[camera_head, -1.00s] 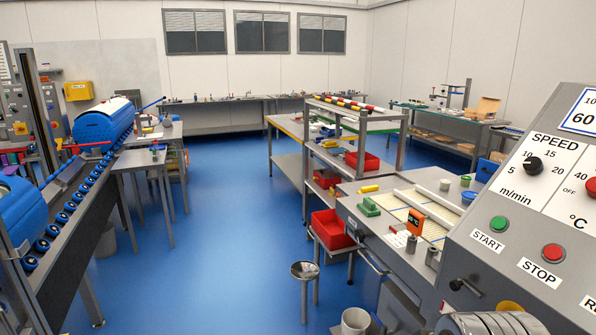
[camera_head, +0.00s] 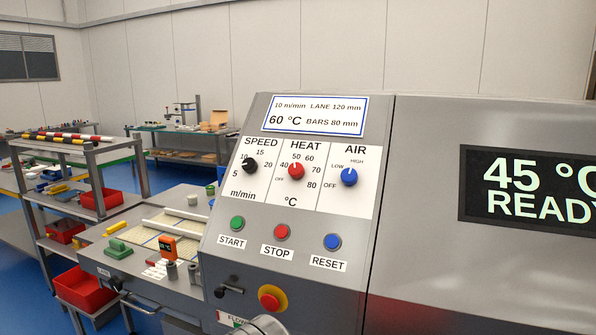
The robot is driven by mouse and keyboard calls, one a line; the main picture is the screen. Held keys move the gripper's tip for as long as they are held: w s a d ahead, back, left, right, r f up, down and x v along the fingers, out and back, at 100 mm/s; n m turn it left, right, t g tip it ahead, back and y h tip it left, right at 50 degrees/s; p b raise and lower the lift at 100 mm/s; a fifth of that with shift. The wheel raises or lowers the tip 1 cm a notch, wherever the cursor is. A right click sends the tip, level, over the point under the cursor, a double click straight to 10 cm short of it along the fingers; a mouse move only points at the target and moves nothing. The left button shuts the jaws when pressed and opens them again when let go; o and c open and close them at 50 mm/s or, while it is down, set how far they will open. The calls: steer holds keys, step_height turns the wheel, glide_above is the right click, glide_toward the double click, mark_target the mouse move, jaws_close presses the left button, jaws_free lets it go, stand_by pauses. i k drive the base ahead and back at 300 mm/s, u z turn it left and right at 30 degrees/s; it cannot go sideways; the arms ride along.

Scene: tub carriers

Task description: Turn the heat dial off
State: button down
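The heat dial (camera_head: 296,171) is a red knob in the middle of the white strip on the sloped control panel (camera_head: 222,262). Its scale runs from OFF at lower left through 40, 50, 60 and 70 to 80. Its pale mark appears to point up, near 50; the exact setting is too small to read.
The black speed dial (camera_head: 249,165) is left of the heat dial, the blue air dial (camera_head: 349,177) right. Below are green START (camera_head: 237,223), red STOP (camera_head: 281,232) and blue RESET (camera_head: 332,242) buttons, and a red-and-yellow knob (camera_head: 271,298). A display (camera_head: 530,190) reads 45 °C, READY.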

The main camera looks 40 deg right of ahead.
mark_target(296, 170)
steer(key=z, duration=1.15)
steer(key=k, duration=1.35)
steer(key=u, duration=0.45)
steer(key=i, duration=1.55)
steer(key=z, duration=0.35)
